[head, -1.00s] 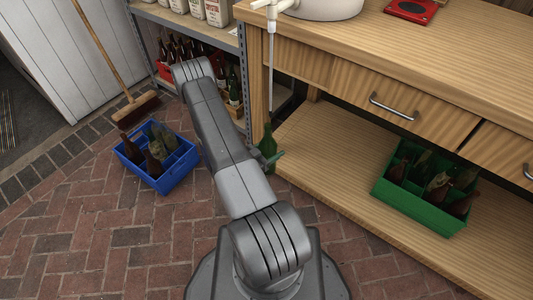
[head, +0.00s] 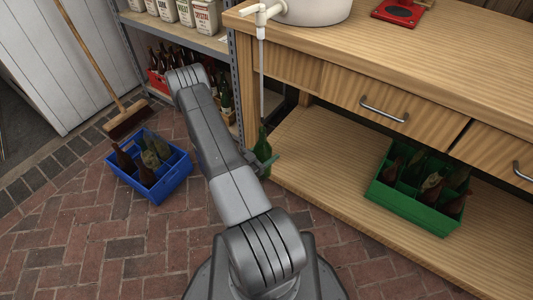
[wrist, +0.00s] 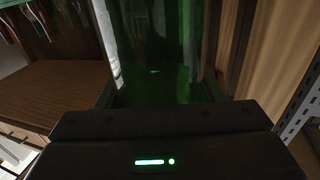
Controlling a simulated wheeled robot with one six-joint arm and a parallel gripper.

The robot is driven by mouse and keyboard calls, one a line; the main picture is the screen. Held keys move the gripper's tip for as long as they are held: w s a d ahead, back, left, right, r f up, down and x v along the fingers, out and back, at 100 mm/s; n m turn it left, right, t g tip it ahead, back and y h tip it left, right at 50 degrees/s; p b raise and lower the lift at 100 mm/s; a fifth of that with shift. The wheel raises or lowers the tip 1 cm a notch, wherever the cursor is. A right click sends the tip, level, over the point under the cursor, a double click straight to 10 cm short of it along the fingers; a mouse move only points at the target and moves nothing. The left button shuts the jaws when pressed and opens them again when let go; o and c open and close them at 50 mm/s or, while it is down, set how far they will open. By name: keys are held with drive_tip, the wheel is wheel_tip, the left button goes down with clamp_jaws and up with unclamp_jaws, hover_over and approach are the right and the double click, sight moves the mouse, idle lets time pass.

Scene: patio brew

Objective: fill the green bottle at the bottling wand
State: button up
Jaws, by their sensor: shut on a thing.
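The green bottle (head: 262,152) stands upright in my gripper (head: 266,163), in front of the left end of the bench's lower shelf. My gripper is shut on it; the fingertips are small and partly hidden by my arm. The white bottling wand (head: 262,75) hangs straight down from a tap (head: 262,12) on the bench edge. Its lower end lines up with the bottle's mouth; I cannot tell whether it is inside the neck. In the wrist view the bottle's green glass (wrist: 155,65) fills the middle, above the dark gripper body. The liquid level inside is not clear.
A white bucket (head: 312,8) stands on the bench. A green crate (head: 412,213) with dark bottles sits on the lower shelf (head: 320,165). A blue crate (head: 160,192) with bottles is on the bricks at left. A metal rack (head: 235,85) stands close behind my arm.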

sight(266, 142)
drive_tip(key=shift+r, duration=0.15)
idle(0.5)
drive_tip(key=shift+r+p, duration=1.5)
drive_tip(key=shift+r, duration=1.4)
wheel_tip(266, 142, up, 20)
drive_tip(key=p, duration=1)
drive_tip(key=shift+r, duration=0.15)
drive_tip(key=shift+r+p, duration=0.6)
drive_tip(key=shift+r, duration=0.2)
idle(1.6)
